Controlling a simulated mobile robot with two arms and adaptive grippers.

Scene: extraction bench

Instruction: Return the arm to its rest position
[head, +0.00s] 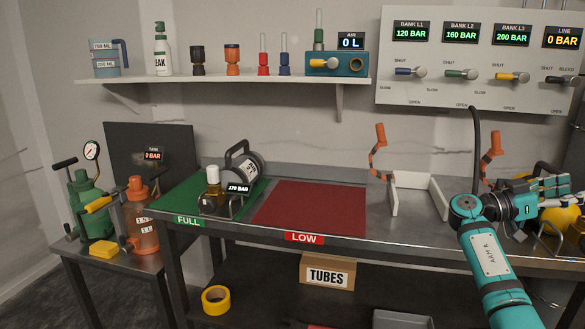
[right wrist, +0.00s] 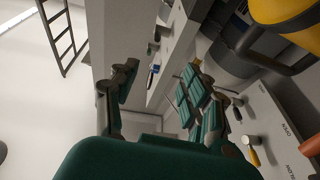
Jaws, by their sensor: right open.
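My right arm, teal and labelled ARM R, comes in from the lower right of the head view. Its gripper (head: 556,196) is over the right end of the steel bench, pointing right, with a yellow object (head: 548,240) partly hidden behind it. In the right wrist view the two teal fingers stand apart (right wrist: 160,92) with nothing held between them. A yellow body (right wrist: 290,22) with a dark handle shows at the top right there, clear of the fingers. My left gripper is not in the head view.
A white U-shaped holder (head: 394,196) and orange-tipped hoses (head: 380,140) stand left of the arm. The red LOW mat (head: 312,205) is bare. A valve panel (head: 440,95) hangs behind.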

